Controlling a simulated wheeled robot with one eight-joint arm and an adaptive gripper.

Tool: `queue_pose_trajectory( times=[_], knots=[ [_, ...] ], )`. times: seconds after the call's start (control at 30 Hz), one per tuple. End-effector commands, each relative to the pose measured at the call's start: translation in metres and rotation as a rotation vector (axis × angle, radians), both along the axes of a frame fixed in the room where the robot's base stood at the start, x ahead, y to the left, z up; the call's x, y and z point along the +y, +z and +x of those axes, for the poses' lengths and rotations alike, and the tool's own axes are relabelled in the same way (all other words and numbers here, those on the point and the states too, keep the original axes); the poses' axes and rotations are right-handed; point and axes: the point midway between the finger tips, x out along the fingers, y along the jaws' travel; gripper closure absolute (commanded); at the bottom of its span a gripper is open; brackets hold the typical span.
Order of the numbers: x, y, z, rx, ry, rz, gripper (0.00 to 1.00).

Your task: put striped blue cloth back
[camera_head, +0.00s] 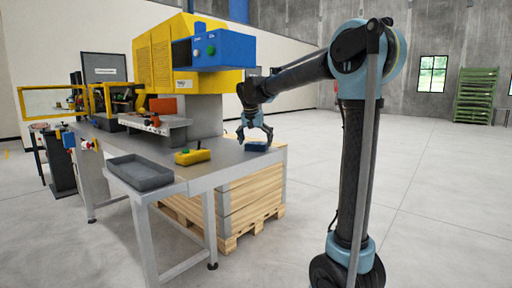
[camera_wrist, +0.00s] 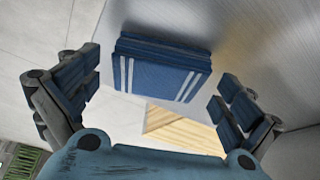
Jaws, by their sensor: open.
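The striped blue cloth (camera_wrist: 155,72) lies folded on the grey metal table near its edge, with white stripes toward both ends. In the head view the cloth (camera_head: 257,147) is a small blue patch at the table's right end. My gripper (camera_head: 256,138) is just above it, pointing down. In the wrist view my gripper (camera_wrist: 160,98) is open, one finger at the left and one at the right, with the cloth ahead between them. The jaws are not closed on the cloth. The exact height above it is hard to tell.
A yellow machine with a blue control box (camera_head: 222,50) stands behind.

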Motion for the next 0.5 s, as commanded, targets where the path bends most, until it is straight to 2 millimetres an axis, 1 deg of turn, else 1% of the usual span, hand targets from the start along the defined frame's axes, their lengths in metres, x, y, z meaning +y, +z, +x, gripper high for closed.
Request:
queue_pose_trajectory(
  times=[0.1, 0.2, 0.5],
  knots=[
    [0.002, 0.019, -0.008, 0.0, 0.002, -0.001, 0.0],
    [0.008, 0.017, -0.03, 0.001, 0.004, 0.0, 0.0],
    [0.024, 0.017, -0.086, 0.0, 0.003, 0.0, 0.0]
  ],
)
